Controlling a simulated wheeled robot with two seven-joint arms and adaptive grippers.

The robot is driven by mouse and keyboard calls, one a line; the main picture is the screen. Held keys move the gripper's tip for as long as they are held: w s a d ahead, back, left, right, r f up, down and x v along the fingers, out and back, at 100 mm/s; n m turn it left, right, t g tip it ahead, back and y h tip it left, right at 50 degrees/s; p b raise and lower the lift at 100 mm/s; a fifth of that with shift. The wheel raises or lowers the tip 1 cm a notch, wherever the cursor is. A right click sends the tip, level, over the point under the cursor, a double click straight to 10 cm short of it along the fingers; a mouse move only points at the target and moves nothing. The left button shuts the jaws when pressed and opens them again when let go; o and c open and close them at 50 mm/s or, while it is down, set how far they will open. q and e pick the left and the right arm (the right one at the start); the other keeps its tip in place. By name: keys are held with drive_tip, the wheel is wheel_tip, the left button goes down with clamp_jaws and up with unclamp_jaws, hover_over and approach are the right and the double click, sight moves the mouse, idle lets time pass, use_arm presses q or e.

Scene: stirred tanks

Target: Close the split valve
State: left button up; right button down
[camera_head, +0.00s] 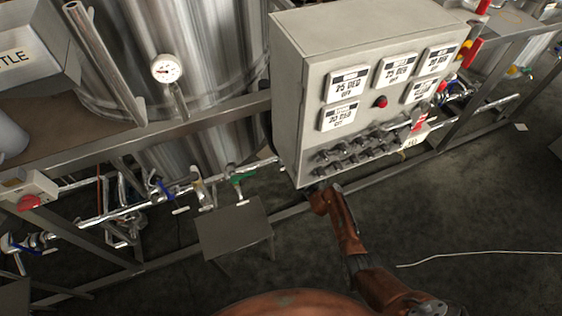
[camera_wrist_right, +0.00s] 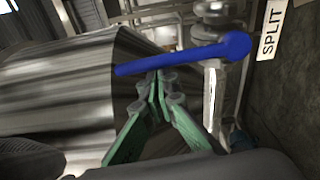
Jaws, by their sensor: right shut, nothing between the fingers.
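In the right wrist view, a blue lever handle (camera_wrist_right: 190,57) lies nearly crosswise, with its rounded hub at the right on a metal pipe fitting. A white label reading SPLIT (camera_wrist_right: 271,30) hangs beside it at the upper right. My right gripper (camera_wrist_right: 160,84), with green fingers, is shut and empty. Its tips are just below the lever in the picture; I cannot tell whether they touch it. In the head view my right arm reaches under the control box, which hides the gripper. I cannot pick out the split valve there. My left gripper is not in view.
Steel tanks (camera_head: 195,50), frame bars and pipes with blue (camera_head: 162,190) and green (camera_head: 242,178) valve handles stand left. The dark floor at the right is mostly clear.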

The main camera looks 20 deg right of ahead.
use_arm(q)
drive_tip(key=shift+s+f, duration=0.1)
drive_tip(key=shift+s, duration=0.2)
use_arm(e)
drive_tip(key=shift+d, duration=0.3)
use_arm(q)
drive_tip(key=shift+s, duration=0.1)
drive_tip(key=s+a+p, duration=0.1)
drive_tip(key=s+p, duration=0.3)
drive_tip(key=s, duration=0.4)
use_arm(e)
drive_tip(key=s+a, duration=0.1)
drive_tip(key=s, duration=0.8)
drive_tip(key=shift+s+a, duration=0.2)
drive_tip(key=shift+a, duration=0.1)
